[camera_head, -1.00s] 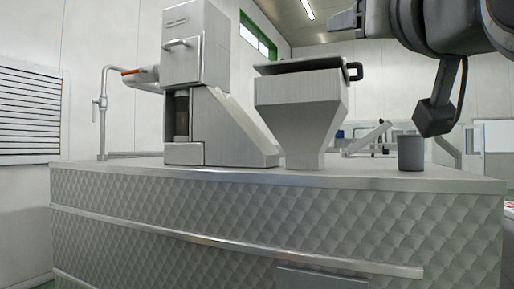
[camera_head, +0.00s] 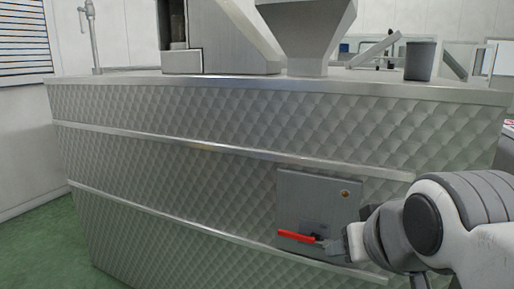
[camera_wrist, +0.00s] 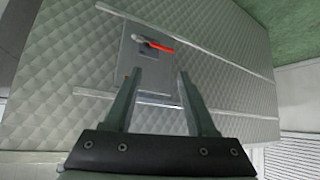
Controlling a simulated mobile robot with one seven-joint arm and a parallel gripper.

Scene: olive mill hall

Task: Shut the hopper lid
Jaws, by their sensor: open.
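The grey hopper (camera_head: 310,25) stands on the counter in the head view. Its upper part and lid are cut off by the top of the picture, so I cannot see how the lid stands now. My gripper (camera_wrist: 160,75) is open and empty in the wrist view, its two fingers pointing towards the counter front. In the head view my gripper (camera_head: 335,246) is low, beside a red lever, well below the hopper.
A grey panel (camera_head: 318,190) with the red lever (camera_head: 296,238) and a brass knob is set in the quilted metal counter front (camera_head: 180,140). A grey cup (camera_head: 420,60) stands on the counter, right of the hopper. Green floor shows at left.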

